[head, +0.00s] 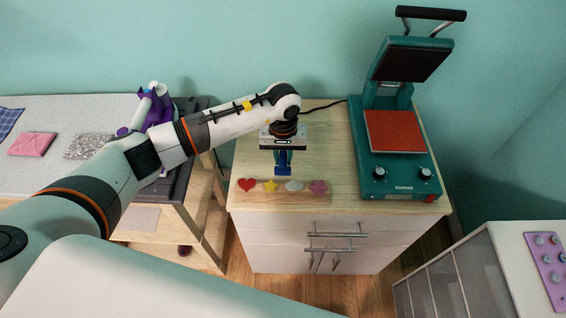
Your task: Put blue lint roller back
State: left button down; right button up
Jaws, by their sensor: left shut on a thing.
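My left gripper (283,161) is over the wooden top of the cabinet, pointing down. It is shut on the blue lint roller (283,170), whose blue part shows below the fingers. I cannot tell whether the roller touches the cabinet top. The gripper and wrist hide the upper part of it. My right gripper is not in view.
The cabinet (330,195) carries a teal heat press (394,178) at right and a wooden strip with a heart (247,185), star, oval and flower in front. A table (60,110) at left holds fabric pieces and a purple object (158,105). A white cabinet (505,250) stands at lower right.

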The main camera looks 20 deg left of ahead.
pick_arm(q)
jog(key=shift+f, duration=0.95)
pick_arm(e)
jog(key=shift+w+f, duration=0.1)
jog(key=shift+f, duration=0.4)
pick_arm(q)
jog(key=shift+f, duration=0.1)
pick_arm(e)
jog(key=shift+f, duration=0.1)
pick_arm(q)
jog(key=shift+f+b, duration=0.35)
jog(key=shift+b, duration=0.3)
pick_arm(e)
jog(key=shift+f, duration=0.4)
pick_arm(q)
jog(key=c, duration=1.3)
grip_release()
jog(key=shift+o, duration=0.2)
jog(key=shift+r, duration=0.1)
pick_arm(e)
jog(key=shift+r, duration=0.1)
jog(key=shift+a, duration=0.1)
